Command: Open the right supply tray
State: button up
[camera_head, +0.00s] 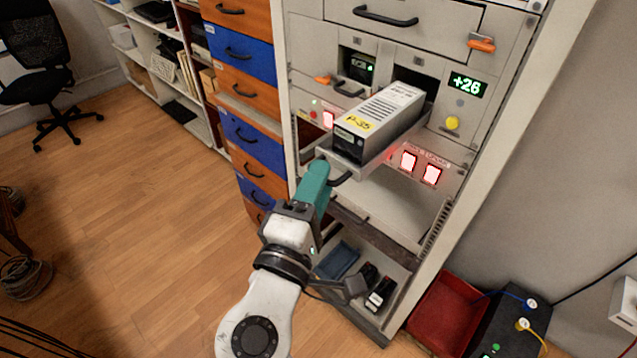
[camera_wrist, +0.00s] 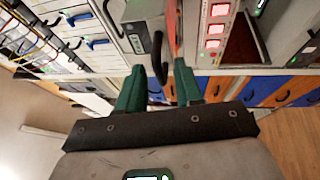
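The right supply tray (camera_head: 385,153) is drawn out of its bay in the grey rack, sticking out toward me. A grey supply unit labelled P-35 (camera_head: 378,120) sits on it. The tray's black handle (camera_head: 340,180) is at its front end. It also shows upright in the wrist view (camera_wrist: 157,50). My gripper (camera_head: 320,166) has teal fingers and is beside the handle. In the wrist view my gripper (camera_wrist: 160,68) has its fingers apart, with the handle between or just beyond the tips. Contact with the handle cannot be made out.
The left bay (camera_head: 357,67) holds a dark unit. A display (camera_head: 467,85) reads +26, above a yellow knob (camera_head: 452,123) and lit red switches (camera_head: 409,160). Below are an open shelf (camera_head: 390,215) and a red bin (camera_head: 445,305).

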jog(key=b+v, duration=0.2)
jog(key=v, duration=0.8)
jog(key=shift+s, duration=0.2)
jog(key=d+f+m+g, duration=0.9)
jog(key=d+f+g, duration=0.3)
jog(key=d+f, duration=1.2)
jog(key=s+d+f+m+g+y, duration=0.2)
jog(key=s+d+f+m+g, duration=0.1)
jog(key=s, duration=0.5)
jog(key=s+d+f+m+g+y, duration=0.3)
jog(key=s+d, duration=0.3)
jog(key=s, duration=0.3)
jog(key=shift+f+m, duration=0.5)
jog(key=shift+f, duration=0.35)
